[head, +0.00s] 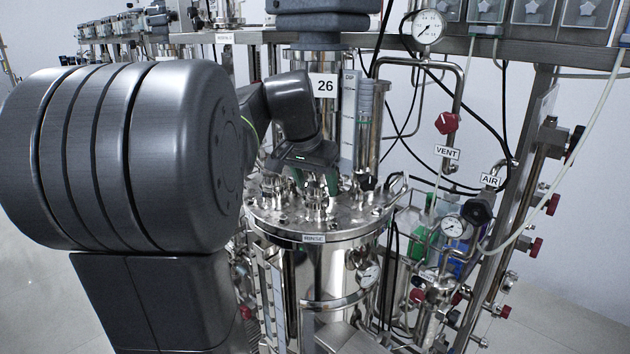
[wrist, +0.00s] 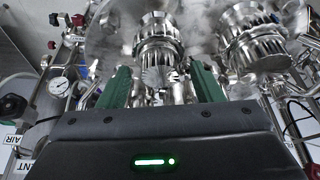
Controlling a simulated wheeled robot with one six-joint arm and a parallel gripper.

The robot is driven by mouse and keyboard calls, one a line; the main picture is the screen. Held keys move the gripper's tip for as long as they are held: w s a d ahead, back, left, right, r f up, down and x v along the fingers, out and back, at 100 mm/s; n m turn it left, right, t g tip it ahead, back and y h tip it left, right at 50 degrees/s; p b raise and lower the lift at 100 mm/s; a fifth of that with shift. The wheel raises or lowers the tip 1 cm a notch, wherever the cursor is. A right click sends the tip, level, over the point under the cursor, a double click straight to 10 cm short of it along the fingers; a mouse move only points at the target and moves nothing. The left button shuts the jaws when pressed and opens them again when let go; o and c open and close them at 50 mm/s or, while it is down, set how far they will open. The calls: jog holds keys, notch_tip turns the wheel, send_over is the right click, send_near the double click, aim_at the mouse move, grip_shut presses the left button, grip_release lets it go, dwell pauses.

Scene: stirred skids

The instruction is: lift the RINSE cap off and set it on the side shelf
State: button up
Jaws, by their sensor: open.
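The steel vessel (head: 318,275) stands upright in the head view, with the RINSE label (head: 314,238) on the front of its lid rim. Several metal fittings rise from the lid (head: 350,226). My gripper (head: 313,182) points down over them, its green fingers apart. In the wrist view my gripper (wrist: 160,76) is open, and a ridged metal cap (wrist: 158,48) shows in the gap between the fingers. Whether the fingers touch it, and whether it is the RINSE cap, I cannot tell. A similar ridged fitting (wrist: 257,45) is to its right. I cannot pick out the side shelf with certainty.
My forearm covers the left of the head view. Right of the vessel are pipes, a gauge (head: 453,227), the VENT tag (head: 447,153) and the AIR tag (head: 489,180). A pale hose (head: 550,216) hangs at right.

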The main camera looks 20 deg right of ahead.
aim_at(315, 185)
jog(key=c, duration=0.9)
jog(key=shift+c, duration=0.2)
jog(key=shift+r, duration=0.15)
jog(key=shift+r+p, duration=0.5)
jog(key=shift+p, duration=0.1)
notch_tip(315, 185, up, 6)
jog(key=p, duration=0.5)
jog(key=shift+f, duration=0.1)
